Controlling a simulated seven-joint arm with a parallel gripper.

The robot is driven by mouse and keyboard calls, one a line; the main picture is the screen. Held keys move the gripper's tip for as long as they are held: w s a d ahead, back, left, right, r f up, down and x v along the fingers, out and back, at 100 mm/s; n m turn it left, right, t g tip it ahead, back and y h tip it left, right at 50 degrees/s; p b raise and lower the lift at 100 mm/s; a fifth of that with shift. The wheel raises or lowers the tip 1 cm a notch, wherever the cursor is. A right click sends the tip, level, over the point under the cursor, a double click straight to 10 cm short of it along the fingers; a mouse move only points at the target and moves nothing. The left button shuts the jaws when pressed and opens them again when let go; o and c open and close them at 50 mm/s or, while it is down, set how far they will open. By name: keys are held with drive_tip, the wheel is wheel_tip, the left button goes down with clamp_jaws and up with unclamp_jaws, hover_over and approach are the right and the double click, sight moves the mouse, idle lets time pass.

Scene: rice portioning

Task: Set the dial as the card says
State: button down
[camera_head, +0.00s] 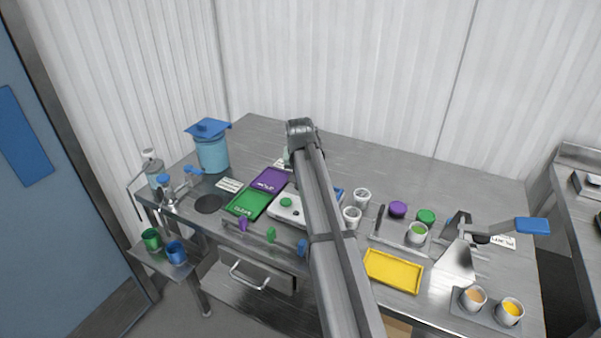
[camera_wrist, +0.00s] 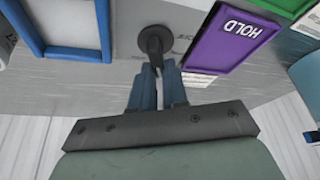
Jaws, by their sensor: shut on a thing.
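The dial (camera_wrist: 154,40) is a dark round knob on a pale grey panel (camera_wrist: 128,38) in the wrist view. My gripper (camera_wrist: 158,72) reaches it with both blue-grey fingers close together, shut on the knob's near side. The dial's pointer and most scale marks are too small or covered to read. In the head view the panel (camera_head: 287,213) shows a green button, and my arm covers the dial. A white card (camera_head: 229,185) lies left of the green tray; its text is unreadable. Another white card (camera_wrist: 198,79) lies beside the purple HOLD tray.
The purple HOLD tray (camera_wrist: 232,38) lies right of the dial, and a blue frame (camera_wrist: 66,52) stands left of it. A blue pot (camera_head: 212,152) stands at the back left. White cups (camera_head: 352,217) and a yellow tray (camera_head: 393,271) are right of my arm.

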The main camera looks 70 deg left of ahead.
drive_tip(key=shift+m, duration=0.5)
drive_tip(key=c, duration=1.1)
unclamp_jaws()
drive_tip(key=shift+c, duration=0.2)
drive_tip(key=v, duration=1.3)
drive_tip(key=shift+s+r, duration=0.2)
drive_tip(key=shift+r, duration=0.2)
